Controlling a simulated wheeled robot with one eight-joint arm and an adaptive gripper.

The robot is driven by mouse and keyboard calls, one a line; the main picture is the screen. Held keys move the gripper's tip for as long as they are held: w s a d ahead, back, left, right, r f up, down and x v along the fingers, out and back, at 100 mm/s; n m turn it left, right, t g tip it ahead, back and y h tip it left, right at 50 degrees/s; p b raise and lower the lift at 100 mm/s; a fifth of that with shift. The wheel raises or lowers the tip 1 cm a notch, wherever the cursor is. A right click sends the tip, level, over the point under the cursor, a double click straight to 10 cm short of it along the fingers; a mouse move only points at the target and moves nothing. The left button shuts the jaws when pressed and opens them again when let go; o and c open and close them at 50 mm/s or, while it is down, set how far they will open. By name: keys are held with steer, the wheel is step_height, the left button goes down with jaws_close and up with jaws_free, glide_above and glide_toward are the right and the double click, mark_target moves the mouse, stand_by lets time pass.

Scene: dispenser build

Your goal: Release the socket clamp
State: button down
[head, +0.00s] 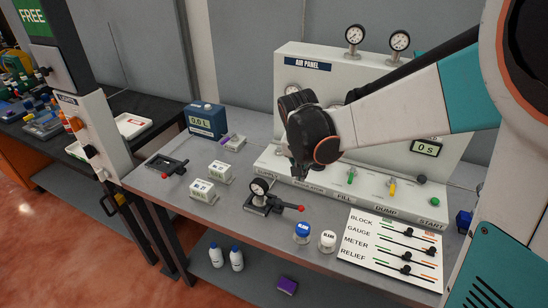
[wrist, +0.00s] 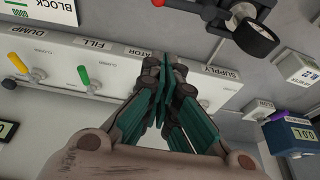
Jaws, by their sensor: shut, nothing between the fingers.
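Two black clamps with red-tipped levers are on the grey bench; I cannot tell which is the socket clamp. One clamp (head: 262,203) is at the middle, with a round dial gauge (head: 260,187) standing upright in it and its lever pointing right. The other clamp (head: 165,164) is at the left and looks empty. My gripper (head: 300,178) is shut and empty, in front of the air panel and apart from both clamps. The wrist view shows its closed teal fingers (wrist: 172,88).
The air panel (head: 300,67) stands behind, with a green knob (head: 351,176) and a yellow knob (head: 391,187) on its lower ledge. White blocks (head: 204,190), jars (head: 303,231) and a slider board (head: 392,249) lie around the middle clamp. A blue box (head: 207,119) stands at the back left.

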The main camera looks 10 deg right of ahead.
mark_target(285, 205)
steer(key=shift+x, duration=0.9)
steer(key=shift+f, duration=0.1)
steer(key=b+x, duration=0.3)
steer(key=x, duration=0.7)
steer(key=shift+d+f, duration=0.15)
steer(key=s+a, duration=0.1)
steer(key=s+a+r+b, duration=0.1)
steer(key=shift+s, duration=0.25)
steer(key=shift+s+a+r, duration=0.15)
steer(key=shift+s+a, duration=0.1)
steer(key=shift+s, duration=0.05)
steer(key=shift+m, duration=0.4)
